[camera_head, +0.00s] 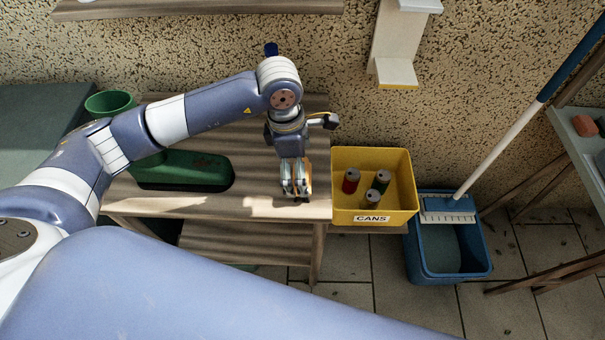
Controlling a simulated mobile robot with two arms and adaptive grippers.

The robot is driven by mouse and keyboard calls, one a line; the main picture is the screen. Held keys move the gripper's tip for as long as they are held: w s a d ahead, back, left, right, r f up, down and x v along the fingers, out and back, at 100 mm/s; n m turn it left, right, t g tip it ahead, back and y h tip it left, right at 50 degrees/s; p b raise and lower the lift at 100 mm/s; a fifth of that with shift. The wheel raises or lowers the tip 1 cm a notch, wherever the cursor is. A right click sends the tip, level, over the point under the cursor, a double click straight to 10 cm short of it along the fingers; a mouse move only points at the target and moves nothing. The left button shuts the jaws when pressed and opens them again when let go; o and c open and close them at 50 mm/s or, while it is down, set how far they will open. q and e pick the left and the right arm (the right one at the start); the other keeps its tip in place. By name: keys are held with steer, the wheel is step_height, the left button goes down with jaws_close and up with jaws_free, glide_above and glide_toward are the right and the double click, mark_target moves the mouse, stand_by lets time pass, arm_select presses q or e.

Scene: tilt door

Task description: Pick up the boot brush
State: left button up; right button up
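My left gripper (296,192) points down at the front right of a slatted wooden bench (215,205). Its fingers look close together, but the view is too small to tell whether they are open or shut. A thin orange-brown edge (308,176) shows just beside the fingers; the gripper hides most of it, and I cannot tell whether it is the boot brush. I cannot make out the boot brush clearly anywhere else. My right gripper is not in view.
A yellow bin marked CANS (349,205) with several cans stands right of the bench. Beyond it is a blue bucket (453,272) with a mop handle (500,150). A wall bracket (398,45) hangs above.

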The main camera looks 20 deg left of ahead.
arm_select(q)
steer(key=shift+d+f, duration=0.1)
steer(key=shift+f, duration=0.2)
steer(key=shift+w+d+f, duration=0.1)
steer(key=shift+f, duration=0.25)
steer(key=f, duration=0.1)
steer(key=f+p, duration=0.1)
steer(key=f, duration=0.1)
steer(key=shift+w+d+f+p, duration=0.25)
steer(key=shift+d+f+p, duration=0.05)
steer(key=shift+d+p, duration=0.1)
steer(key=shift+f, duration=0.45)
steer(key=c, duration=1.2)
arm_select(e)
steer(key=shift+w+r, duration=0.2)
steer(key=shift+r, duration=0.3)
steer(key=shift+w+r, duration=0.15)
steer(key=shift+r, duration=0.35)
